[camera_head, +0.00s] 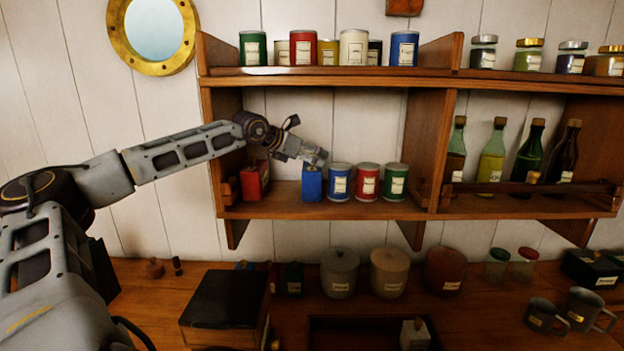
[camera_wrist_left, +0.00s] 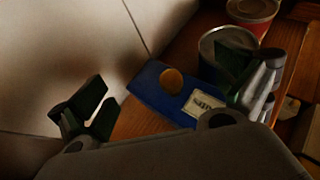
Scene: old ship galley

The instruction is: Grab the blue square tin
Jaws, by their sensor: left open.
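The blue square tin (camera_head: 311,185) stands on the lower shelf, between a red square tin (camera_head: 254,183) and a round blue tin (camera_head: 340,184). In the left wrist view its blue lid (camera_wrist_left: 148,87) with a round knob and a pale label lies between my two fingers. My left gripper (camera_head: 314,155) is just above the tin in the head view. In the wrist view my left gripper (camera_wrist_left: 170,95) has its fingers wide apart and holds nothing. I cannot tell whether a finger touches the tin. My right gripper is not in view.
A round red tin (camera_head: 367,183) and a round green tin (camera_head: 396,183) stand farther right on the shelf. The upper shelf (camera_head: 340,82) with several tins is above my forearm. A wooden divider (camera_head: 429,140) closes this section on the right.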

